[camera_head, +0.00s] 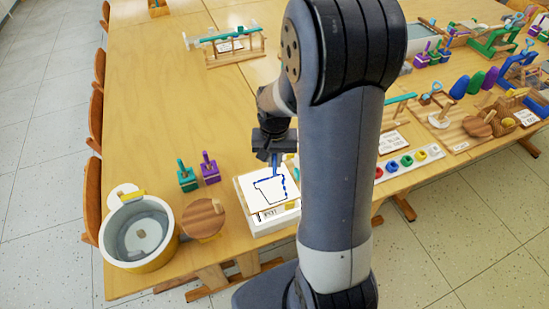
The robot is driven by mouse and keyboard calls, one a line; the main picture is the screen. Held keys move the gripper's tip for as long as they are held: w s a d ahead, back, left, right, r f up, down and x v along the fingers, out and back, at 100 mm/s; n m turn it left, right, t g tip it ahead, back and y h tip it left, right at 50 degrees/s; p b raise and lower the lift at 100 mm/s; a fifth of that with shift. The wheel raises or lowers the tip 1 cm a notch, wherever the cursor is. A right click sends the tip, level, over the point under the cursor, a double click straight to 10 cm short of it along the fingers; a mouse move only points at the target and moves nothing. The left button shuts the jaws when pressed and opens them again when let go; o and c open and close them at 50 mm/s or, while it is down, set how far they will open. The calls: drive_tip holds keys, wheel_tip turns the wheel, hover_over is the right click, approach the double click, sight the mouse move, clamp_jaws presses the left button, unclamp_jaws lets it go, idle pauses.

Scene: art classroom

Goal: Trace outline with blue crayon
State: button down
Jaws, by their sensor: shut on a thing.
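My gripper (275,150) points down over a white drawing board (262,208) near the table's front edge. It is shut on a blue crayon (275,161), which hangs down toward the far edge of the board. The board carries a black pot-like outline (255,198). Blue marks run along the outline's top and its right side. I cannot tell whether the crayon tip touches the sheet. My arm hides the board's surroundings on the right.
A round wooden piece (204,218) and a metal-lined bucket (139,231) stand left of the board. Green (187,178) and purple (209,169) handled blocks stand behind. A paint strip (408,163) lies right of my arm.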

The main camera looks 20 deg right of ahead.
drive_tip(key=shift+f+b, duration=0.45)
drive_tip(key=shift+f, duration=0.2)
drive_tip(key=shift+r, duration=0.1)
idle(0.5)
drive_tip(key=shift+r+p, duration=1.65)
drive_tip(key=shift+r, duration=0.35)
drive_tip(key=shift+d+f+b, duration=0.25)
drive_tip(key=shift+d+f, duration=0.05)
drive_tip(key=shift+d, duration=0.25)
drive_tip(key=shift+d+f+b, duration=0.2)
drive_tip(key=shift+d+f, duration=0.05)
drive_tip(key=shift+d, duration=0.25)
drive_tip(key=shift+f+b, duration=1.25)
drive_tip(key=shift+f, duration=0.35)
drive_tip(key=shift+r, duration=0.2)
